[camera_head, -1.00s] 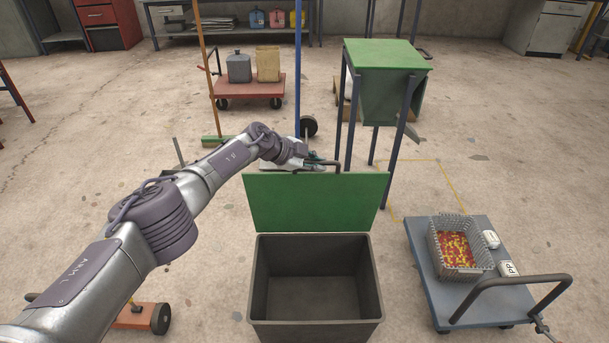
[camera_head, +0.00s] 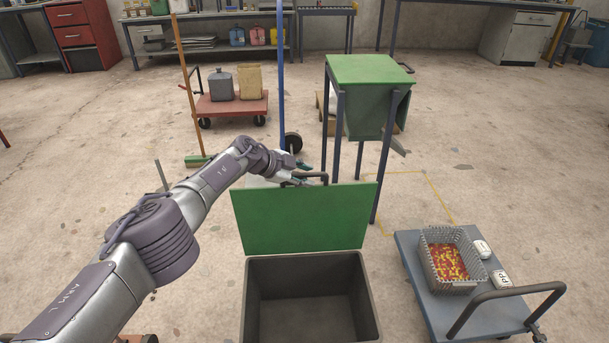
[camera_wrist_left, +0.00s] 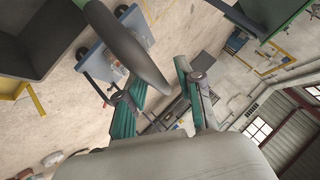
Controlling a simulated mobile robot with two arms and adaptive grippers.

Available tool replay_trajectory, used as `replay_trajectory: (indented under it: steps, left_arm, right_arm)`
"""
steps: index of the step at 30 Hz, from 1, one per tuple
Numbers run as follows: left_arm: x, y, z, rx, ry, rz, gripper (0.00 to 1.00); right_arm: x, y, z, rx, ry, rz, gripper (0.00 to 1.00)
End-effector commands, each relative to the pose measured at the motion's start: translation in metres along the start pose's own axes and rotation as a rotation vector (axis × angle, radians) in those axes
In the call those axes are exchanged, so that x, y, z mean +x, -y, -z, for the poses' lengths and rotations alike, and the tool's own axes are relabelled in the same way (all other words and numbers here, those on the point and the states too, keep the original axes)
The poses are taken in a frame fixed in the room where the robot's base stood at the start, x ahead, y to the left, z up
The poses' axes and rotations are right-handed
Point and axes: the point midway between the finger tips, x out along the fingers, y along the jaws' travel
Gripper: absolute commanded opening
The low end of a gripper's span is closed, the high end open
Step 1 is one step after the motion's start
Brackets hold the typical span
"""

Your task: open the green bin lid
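The green bin lid (camera_head: 305,218) stands raised, roughly upright, along the far edge of the open dark bin (camera_head: 367,290) in the head view. Its inner face is toward me and the bin's mouth is uncovered. The lid's dark handle (camera_head: 313,175) shows just above its top edge. My left gripper (camera_head: 298,173) is at this handle, behind the lid's top edge. In the left wrist view its teal fingers (camera_wrist_left: 158,92) are spread apart, with the thick dark handle bar (camera_wrist_left: 130,48) close in front, reaching toward the gap. Whether they touch is unclear. My right gripper is out of view.
A blue cart (camera_head: 415,268) with a basket (camera_head: 425,264) of red and yellow pieces stands at right. A green hopper on legs (camera_head: 365,68) stands behind the lid. A red cart (camera_head: 231,106) and a broom (camera_head: 190,90) are farther back left.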

Motion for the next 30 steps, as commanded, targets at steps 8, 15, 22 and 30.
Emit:
replay_trajectory:
  steps: [8, 15, 22, 30]
  left_arm:
    - [0.000, -0.001, 0.000, 0.000, 0.000, -0.001, 0.39]
    - [-0.008, 0.003, -0.002, 0.004, 0.001, 0.002, 0.39]
    - [-0.025, -0.001, -0.001, 0.002, -0.001, -0.002, 0.39]
    - [-0.070, 0.000, -0.002, 0.002, 0.001, 0.001, 0.39]
  right_arm:
    - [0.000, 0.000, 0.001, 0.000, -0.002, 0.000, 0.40]
    - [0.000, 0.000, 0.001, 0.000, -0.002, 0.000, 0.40]
    - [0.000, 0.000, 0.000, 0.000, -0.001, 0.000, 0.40]
    - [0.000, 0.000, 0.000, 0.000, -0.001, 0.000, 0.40]
